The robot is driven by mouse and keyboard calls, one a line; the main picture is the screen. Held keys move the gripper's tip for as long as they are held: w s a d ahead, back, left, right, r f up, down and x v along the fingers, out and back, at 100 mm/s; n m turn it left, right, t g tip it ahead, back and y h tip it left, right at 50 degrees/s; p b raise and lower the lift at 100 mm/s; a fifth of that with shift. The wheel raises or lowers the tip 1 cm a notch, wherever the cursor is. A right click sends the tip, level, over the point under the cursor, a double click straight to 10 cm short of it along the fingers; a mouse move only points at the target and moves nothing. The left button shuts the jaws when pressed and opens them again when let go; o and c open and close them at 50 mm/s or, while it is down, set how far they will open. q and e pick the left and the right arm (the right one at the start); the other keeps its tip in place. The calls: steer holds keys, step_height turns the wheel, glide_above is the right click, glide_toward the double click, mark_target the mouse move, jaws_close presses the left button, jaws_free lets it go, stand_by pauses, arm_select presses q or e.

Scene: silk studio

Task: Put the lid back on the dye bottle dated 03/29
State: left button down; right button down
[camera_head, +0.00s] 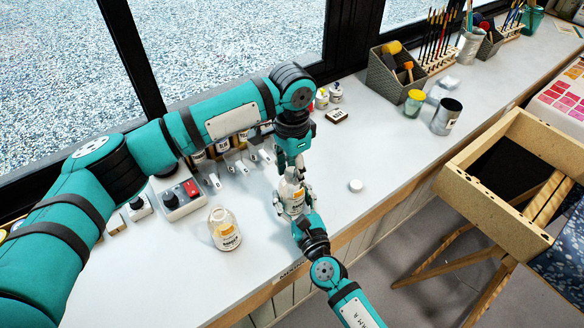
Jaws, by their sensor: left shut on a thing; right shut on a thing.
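A clear dye bottle with a yellow-and-white label (291,194) is held upright in my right gripper (294,206), whose arm comes from the bottom. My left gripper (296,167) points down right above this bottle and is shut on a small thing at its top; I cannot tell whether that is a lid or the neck. A second, similar bottle (225,232) stands on the counter to the left, apparently without a lid. A white round lid (355,185) lies on the counter to the right. The label dates are too small to read.
A red-and-grey device (184,198) and several small bottles stand behind and left of the held bottle. A dark block (337,116), a yellow-topped jar (414,102) and a metal cup (446,116) stand farther right. The counter around the white lid is clear.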

arm_select(q)
steer(key=shift+m, duration=0.9)
steer(key=c, duration=0.9)
jaws_free()
steer(key=shift+r, duration=0.15)
step_height(320, 180, up, 12)
steer(key=shift+f, duration=0.1)
arm_select(e)
steer(key=shift+c, duration=1.6)
jaws_free()
